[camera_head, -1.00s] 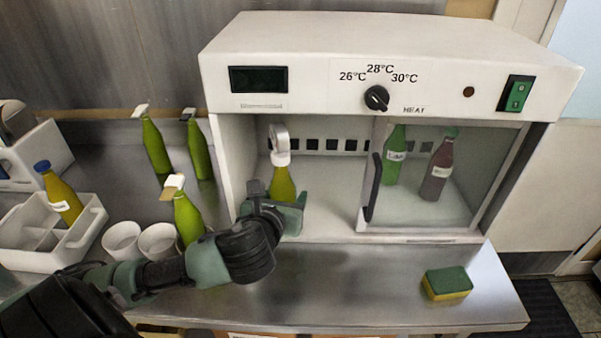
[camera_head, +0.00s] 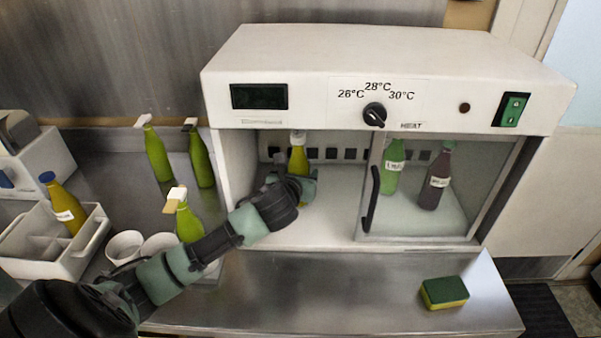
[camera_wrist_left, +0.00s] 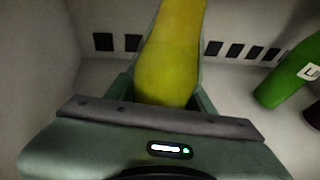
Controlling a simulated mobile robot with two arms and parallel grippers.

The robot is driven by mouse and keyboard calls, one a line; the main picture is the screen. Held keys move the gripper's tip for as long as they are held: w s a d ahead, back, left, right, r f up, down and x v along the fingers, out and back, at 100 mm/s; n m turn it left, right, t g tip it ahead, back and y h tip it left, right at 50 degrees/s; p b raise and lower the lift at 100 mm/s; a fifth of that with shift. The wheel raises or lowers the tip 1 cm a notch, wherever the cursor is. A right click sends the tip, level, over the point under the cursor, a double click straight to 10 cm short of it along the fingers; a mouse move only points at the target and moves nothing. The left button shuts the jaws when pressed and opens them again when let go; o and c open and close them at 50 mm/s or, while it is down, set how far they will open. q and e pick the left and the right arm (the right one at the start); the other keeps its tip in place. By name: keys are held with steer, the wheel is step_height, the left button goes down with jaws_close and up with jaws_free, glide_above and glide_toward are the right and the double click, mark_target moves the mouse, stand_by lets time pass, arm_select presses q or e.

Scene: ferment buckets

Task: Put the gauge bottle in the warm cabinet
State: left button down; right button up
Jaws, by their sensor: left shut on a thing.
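The warm cabinet (camera_head: 228,180) is a white box with a dial reading 26, 28 and 30°C; its left half is open and a glass door covers the right half. My left gripper (camera_head: 303,186) is inside the open half, shut on a yellow-green bottle (camera_head: 298,160) with a pale top, likely the gauge bottle. The bottle stands about upright in the grip; its base is hidden by the gripper. In the left wrist view the bottle (camera_wrist_left: 172,60) rises between the fingers, its top cut off. My right gripper is not in view.
Behind the glass stand a green labelled bottle (camera_head: 393,168) and a dark bottle (camera_head: 436,178). Several green bottles, white cups (camera_head: 125,246) and a caddy (camera_head: 88,238) with a yellow blue-capped bottle (camera_head: 64,205) are at left. A sponge (camera_head: 444,292) lies on the front right counter.

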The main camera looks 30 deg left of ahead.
arm_select(q)
steer(key=shift+r, duration=0.25)
steer(key=shift+f, duration=0.15)
steer(key=c, duration=0.6)
jaws_free()
steer(key=shift+f, duration=0.15)
steer(key=shift+o, duration=0.2)
steer(key=shift+s, duration=0.1)
steer(key=shift+s+r, duration=0.15)
steer(key=shift+r, duration=0.1)
steer(key=v, duration=1.1)
steer(key=shift+s+d, duration=0.15)
steer(key=shift+s, duration=0.15)
steer(key=shift+r, duration=0.1)
